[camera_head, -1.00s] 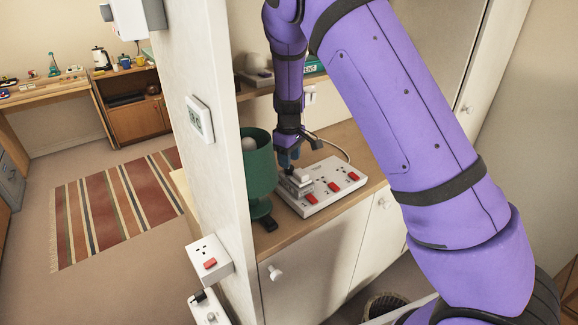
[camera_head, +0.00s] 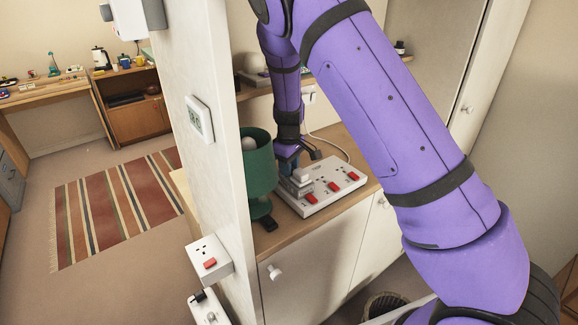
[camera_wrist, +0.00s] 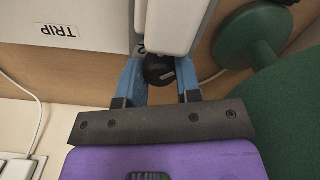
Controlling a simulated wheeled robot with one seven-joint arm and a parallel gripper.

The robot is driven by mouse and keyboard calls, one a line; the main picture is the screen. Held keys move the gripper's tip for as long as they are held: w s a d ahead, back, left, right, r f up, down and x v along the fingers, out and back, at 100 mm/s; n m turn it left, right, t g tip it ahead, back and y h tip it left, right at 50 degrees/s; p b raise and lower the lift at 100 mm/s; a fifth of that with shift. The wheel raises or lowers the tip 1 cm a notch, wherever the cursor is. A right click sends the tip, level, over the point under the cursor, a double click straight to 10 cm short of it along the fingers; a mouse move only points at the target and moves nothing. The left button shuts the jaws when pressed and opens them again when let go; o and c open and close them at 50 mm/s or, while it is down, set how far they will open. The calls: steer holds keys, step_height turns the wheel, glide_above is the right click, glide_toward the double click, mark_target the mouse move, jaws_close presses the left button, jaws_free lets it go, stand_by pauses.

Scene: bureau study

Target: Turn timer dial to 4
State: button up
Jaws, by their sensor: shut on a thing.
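The timer dial (camera_wrist: 158,70) is a round black knob with a pale mark, between my blue fingers in the wrist view. My gripper (camera_wrist: 160,82) is shut on the dial, one finger on each side. The timer body (camera_wrist: 170,25) is a pale block beyond it. In the head view the timer (camera_head: 298,183) sits at the left end of the white power strip (camera_head: 328,200), and my gripper (camera_head: 289,168) is at its back left. The dial is hidden there behind the fingers and timer. The numbers on the dial are too small to read.
A green lamp (camera_head: 258,165) stands close on the left of the timer, and its shade fills the right of the wrist view. The wall edge (camera_head: 212,170) is left of it. A white cable (camera_head: 333,143) runs behind the strip.

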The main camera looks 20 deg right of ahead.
steer(key=shift+m, duration=0.3)
steer(key=m, duration=0.2)
steer(key=shift+m, duration=2.4)
steer(key=o, duration=0.6)
steer(key=shift+o, duration=0.2)
step_height(320, 180, up, 11)
